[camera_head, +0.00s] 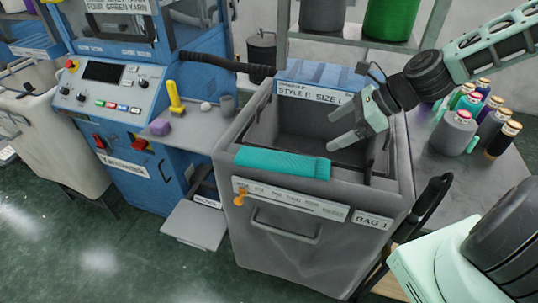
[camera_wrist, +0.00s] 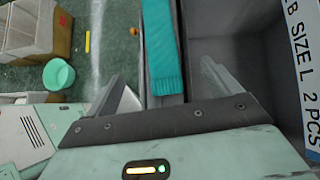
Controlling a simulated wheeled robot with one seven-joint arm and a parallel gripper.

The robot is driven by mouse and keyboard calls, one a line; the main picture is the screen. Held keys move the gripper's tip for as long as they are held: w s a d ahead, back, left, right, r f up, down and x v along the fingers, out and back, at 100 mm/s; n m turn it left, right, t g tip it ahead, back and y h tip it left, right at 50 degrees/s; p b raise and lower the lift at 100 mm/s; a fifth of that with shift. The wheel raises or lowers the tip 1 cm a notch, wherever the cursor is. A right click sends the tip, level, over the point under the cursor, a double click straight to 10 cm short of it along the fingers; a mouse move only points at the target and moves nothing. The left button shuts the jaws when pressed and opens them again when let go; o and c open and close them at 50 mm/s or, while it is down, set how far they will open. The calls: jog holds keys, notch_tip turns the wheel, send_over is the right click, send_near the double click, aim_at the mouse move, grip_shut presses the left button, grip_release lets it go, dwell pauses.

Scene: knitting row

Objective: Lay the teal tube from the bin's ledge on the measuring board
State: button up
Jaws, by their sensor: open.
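The teal tube (camera_head: 282,161) is a ribbed knitted piece lying along the front ledge of the grey bin (camera_head: 300,217). In the wrist view the tube (camera_wrist: 162,45) runs down from the top edge, its ribbed end lying between the two fingers in the picture. My gripper (camera_head: 332,130) is open and empty, over the bin's mouth, just above and right of the tube's right end. It does not appear to touch the tube. The wrist view shows both fingers of my gripper (camera_wrist: 160,76) spread apart. I cannot make out a measuring board in either view.
A "STYLE B SIZE L" sign (camera_head: 314,93) stands at the bin's back. A blue knitting machine (camera_head: 120,110) with a small shelf is at left. Cones of yarn (camera_head: 455,132) crowd the table at right. A black handle (camera_head: 432,205) rises beside the bin.

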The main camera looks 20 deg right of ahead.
send_near(282, 159)
jog(key=x, duration=0.3)
jog(key=shift+w+a, duration=0.1)
jog(key=shift+w, duration=0.25)
jog(key=p+x, duration=0.1)
jog(key=x, duration=0.1)
jog(key=p+x, duration=0.1)
jog(key=x, duration=0.1)
jog(key=shift+s+a+f, duration=0.15)
jog(key=shift+s, duration=0.25)
jog(key=shift+w+a+f, duration=0.25)
jog(key=shift+f, duration=0.25)
jog(key=c, duration=1.1)
